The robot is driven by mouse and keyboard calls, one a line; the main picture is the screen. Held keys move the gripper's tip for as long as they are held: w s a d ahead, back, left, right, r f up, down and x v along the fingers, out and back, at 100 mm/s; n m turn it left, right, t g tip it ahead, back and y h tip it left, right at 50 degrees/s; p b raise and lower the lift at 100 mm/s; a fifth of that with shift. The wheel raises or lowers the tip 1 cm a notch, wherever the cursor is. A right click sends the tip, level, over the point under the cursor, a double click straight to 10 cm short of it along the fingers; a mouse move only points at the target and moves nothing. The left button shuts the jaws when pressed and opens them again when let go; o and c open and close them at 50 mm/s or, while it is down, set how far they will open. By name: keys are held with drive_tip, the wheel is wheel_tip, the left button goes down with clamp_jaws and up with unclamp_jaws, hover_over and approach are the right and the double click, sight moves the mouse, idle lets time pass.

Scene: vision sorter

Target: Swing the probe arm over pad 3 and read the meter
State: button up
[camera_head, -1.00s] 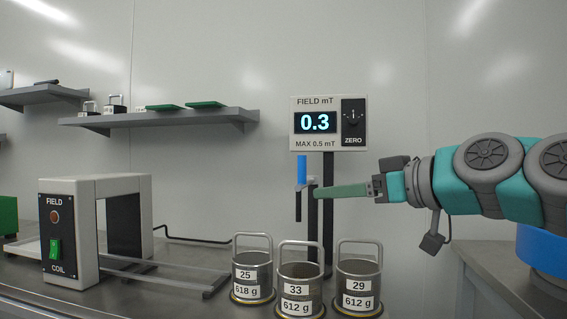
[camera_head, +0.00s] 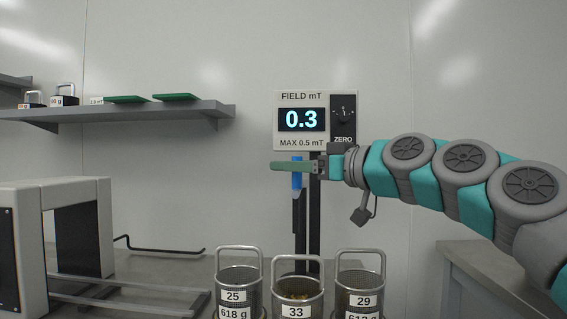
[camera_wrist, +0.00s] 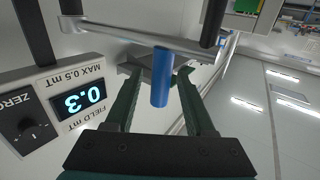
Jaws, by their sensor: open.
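The field meter (camera_head: 302,120) reads 0.3 and is marked MAX 0.5 mT; its display (camera_wrist: 81,101) shows upside down in the wrist view. A blue upright handle (camera_head: 297,182) hangs by the dark post below the meter. My gripper (camera_head: 280,166) is open at the height of the handle's top. Its two green fingers (camera_wrist: 157,90) appear on either side of the handle, with gaps on both sides. No pad numbers are readable.
A white coil frame (camera_head: 60,190) and rails stand at left. A wall shelf (camera_head: 150,114) holds small weights and green plates.

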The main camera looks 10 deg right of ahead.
drive_tip(key=shift+x, duration=1.05)
clamp_jaws()
idle(0.6)
